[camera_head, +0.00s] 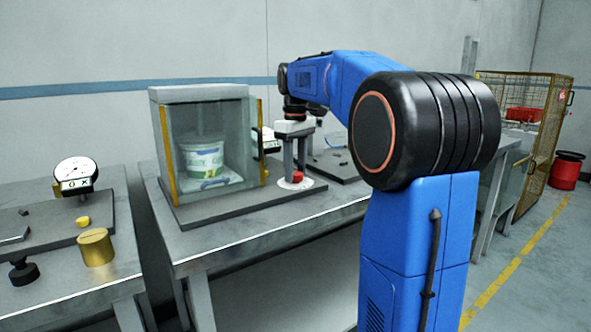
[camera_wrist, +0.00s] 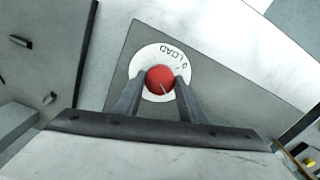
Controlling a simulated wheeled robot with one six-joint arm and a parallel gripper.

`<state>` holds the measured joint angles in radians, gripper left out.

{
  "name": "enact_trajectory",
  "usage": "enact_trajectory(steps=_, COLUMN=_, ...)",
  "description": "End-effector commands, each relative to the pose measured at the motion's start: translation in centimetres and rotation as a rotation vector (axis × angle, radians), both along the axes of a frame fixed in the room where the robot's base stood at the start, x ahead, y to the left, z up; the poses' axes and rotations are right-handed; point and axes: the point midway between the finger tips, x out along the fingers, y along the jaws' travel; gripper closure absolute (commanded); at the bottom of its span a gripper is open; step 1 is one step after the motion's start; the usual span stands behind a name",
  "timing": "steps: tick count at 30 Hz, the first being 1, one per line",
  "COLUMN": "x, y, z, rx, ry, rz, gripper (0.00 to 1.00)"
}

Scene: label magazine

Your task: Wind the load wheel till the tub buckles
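The tub (camera_head: 203,160), white with a green label, stands upright inside a clear-walled press box (camera_head: 159,135) on the middle bench. Its walls look straight. To the right of the box is the load wheel, a red knob (camera_head: 297,177) over a white disc (camera_head: 312,186) lettered LOAD. My gripper (camera_head: 296,172) points down over it, one finger on each side of the knob. In the wrist view the fingertips (camera_wrist: 162,78) lie close against the red knob (camera_wrist: 160,79) with no visible gap. A thin pale mark shows on the knob.
A round dial gauge (camera_head: 76,174) and a brass cylinder (camera_head: 96,247) are on the left bench. Another gauge, partly hidden, stands behind the box. A yellow mesh cage (camera_head: 540,100) and a red bin (camera_head: 566,171) stand at the right.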

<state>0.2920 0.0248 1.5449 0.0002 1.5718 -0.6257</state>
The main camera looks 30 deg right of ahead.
Motion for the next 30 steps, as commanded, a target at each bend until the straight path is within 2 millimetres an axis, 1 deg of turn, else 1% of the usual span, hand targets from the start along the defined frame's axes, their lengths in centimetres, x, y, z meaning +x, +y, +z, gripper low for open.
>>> enact_trajectory(steps=1, x=0.00, y=-0.01, z=0.01, rx=0.000, ry=0.000, rz=0.000, gripper=0.78)
enact_trajectory(steps=2, x=0.00, y=-0.01, z=0.00, rx=0.000, ry=0.000, rz=0.000, gripper=0.85)
enact_trajectory(steps=3, x=0.00, y=-0.01, z=0.00, rx=0.000, ry=0.000, rz=0.000, gripper=0.86)
enact_trajectory(steps=10, x=0.01, y=-0.02, z=0.01, rx=0.000, ry=0.000, rz=-0.017, gripper=0.86)
enact_trajectory(steps=14, x=0.01, y=-0.02, z=0.01, rx=0.000, ry=0.000, rz=-0.062, gripper=0.86)
enact_trajectory(steps=30, x=0.00, y=-0.01, z=0.03, rx=-0.001, ry=0.000, rz=-0.442, gripper=0.86)
